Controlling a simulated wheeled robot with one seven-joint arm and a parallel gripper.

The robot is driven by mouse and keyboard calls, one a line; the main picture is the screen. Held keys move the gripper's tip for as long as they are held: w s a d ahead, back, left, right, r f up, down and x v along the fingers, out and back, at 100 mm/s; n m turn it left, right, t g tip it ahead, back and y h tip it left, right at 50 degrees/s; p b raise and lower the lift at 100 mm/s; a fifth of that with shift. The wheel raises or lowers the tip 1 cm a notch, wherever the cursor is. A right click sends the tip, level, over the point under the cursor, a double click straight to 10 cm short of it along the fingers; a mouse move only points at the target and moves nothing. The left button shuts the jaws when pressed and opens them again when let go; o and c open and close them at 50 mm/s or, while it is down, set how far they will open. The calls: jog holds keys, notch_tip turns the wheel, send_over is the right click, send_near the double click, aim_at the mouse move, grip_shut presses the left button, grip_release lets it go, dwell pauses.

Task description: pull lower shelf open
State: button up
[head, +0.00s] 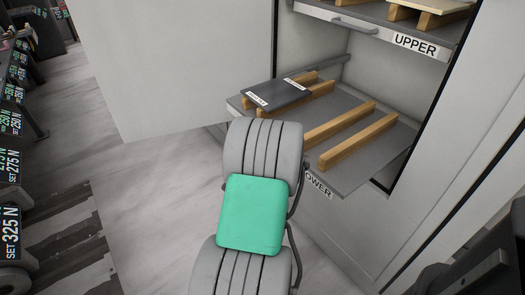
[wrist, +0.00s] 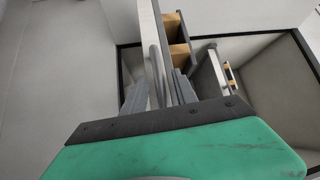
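The lower shelf (head: 372,155) is a dark grey tray that sticks out of the cabinet. Its front label (head: 318,186) is partly covered by my arm and reads "OWER". In the wrist view, the shelf's light front edge (wrist: 149,30) carries a grey bar handle (wrist: 155,65). My gripper (wrist: 160,93) has one finger on each side of this bar and appears shut on it. In the head view, the gripper and handle are hidden behind my grey and green arm.
Wooden bars (head: 345,138) and a dark labelled plate (head: 276,93) lie on the lower shelf. The upper shelf (head: 358,33), labelled "UPPER", is above it. An open grey door panel (head: 180,65) stands at the left. Floor (head: 150,185) in front of the cabinet is clear; racks with labels line the far left.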

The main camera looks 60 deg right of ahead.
jog(key=b+v, duration=0.1)
jog(key=v, duration=0.6)
jog(key=shift+s+a+b, duration=0.2)
jog(key=shift+a+b, duration=0.15)
